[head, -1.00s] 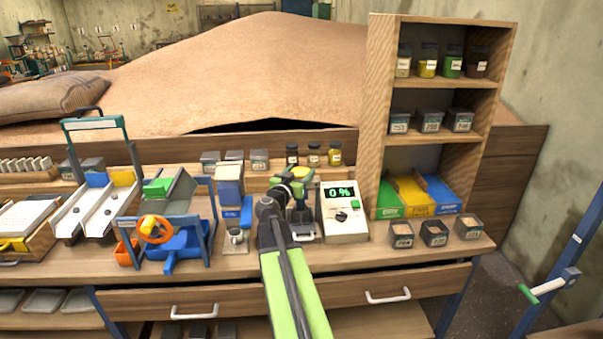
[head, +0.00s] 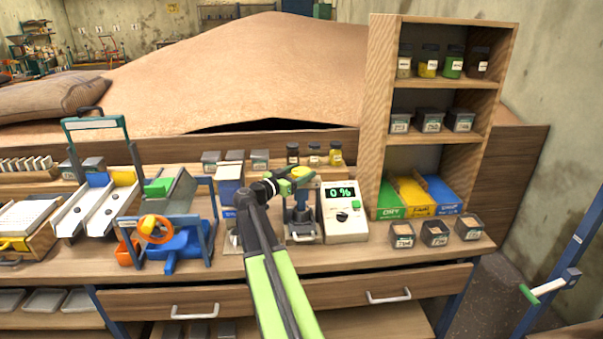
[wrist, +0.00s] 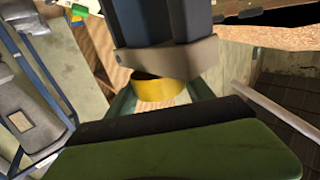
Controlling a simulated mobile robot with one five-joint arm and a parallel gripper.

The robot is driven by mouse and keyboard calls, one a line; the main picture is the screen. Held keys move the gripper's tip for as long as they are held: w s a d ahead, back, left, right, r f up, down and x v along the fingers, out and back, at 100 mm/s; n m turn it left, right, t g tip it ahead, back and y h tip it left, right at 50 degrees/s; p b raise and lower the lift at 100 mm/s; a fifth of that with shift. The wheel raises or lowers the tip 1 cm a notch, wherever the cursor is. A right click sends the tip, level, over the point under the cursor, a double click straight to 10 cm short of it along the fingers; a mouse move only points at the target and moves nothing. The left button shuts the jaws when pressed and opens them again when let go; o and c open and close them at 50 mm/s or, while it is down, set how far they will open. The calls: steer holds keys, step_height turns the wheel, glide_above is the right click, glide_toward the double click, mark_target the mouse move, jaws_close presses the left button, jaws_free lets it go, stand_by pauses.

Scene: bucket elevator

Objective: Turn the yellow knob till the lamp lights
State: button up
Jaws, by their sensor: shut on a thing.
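The yellow knob (head: 302,171) sits on top of a small grey device (head: 302,225) on the bench, left of the white meter. It also shows as a yellow round piece in the wrist view (wrist: 158,91). My gripper (head: 291,181) reaches it from the left, and its jaws are shut on it. In the wrist view, a dark green jaw with a black pad fills the lower part of the picture. My gripper hides part of the knob and device. I cannot make out a lit lamp.
The white meter (head: 345,212), reading 0 %, stands close on the right. A blue box (head: 229,187) and a blue crank machine with an orange wheel (head: 157,229) stand to the left. Small jars (head: 314,155) line the ledge behind. A wooden shelf (head: 377,120) rises at right.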

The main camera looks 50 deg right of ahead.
mark_target(302, 171)
steer(key=shift+d, duration=0.1)
steer(key=o, duration=1.4)
steer(key=shift+c, duration=0.2)
step_height(302, 171, up, 5)
steer(key=p, duration=0.5)
steer(key=shift+s, duration=0.1)
steer(key=s+d+r+p, duration=0.3)
steer(key=s+r+p, duration=0.3)
steer(key=s, duration=0.5)
steer(key=shift+d, duration=0.4)
